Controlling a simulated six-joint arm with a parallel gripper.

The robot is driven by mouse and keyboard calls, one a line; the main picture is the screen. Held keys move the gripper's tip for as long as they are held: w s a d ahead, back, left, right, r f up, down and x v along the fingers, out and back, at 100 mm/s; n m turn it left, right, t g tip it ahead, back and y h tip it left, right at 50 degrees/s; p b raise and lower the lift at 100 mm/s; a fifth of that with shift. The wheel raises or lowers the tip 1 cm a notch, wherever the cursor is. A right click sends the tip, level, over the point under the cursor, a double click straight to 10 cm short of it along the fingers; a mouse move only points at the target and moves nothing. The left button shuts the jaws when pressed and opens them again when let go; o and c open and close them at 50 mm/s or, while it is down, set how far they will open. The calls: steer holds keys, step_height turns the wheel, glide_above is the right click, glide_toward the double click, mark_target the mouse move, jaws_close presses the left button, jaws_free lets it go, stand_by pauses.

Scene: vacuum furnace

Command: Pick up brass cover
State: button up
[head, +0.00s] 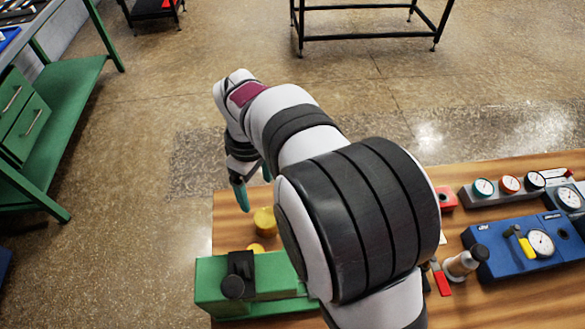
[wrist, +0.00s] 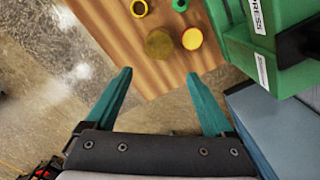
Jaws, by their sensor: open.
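A larger round brass-coloured piece (wrist: 159,43), which looks like the brass cover, sits on the wooden table (wrist: 168,76) near its edge. It shows as a short yellow cylinder (head: 265,221) in the head view. A smaller, brighter yellow round piece (wrist: 192,38) is right beside it, and also shows in the head view (head: 256,248). My gripper (wrist: 159,76) is open with teal fingers, and nothing is between them. In the wrist view the larger piece lies just beyond the fingertips. In the head view my gripper (head: 253,185) hangs above and behind it.
A green press-like block (head: 225,285) stands close to the brass pieces. Gauges and a blue case (head: 515,250) are at the right. Open floor lies beyond the table edge.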

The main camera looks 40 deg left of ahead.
mark_target(265, 217)
steer(key=f, duration=1.5)
steer(key=shift+w+d+f, duration=0.1)
steer(key=shift+w+d, duration=0.1)
steer(key=shift+d, duration=0.15)
steer(key=c, duration=1.3)
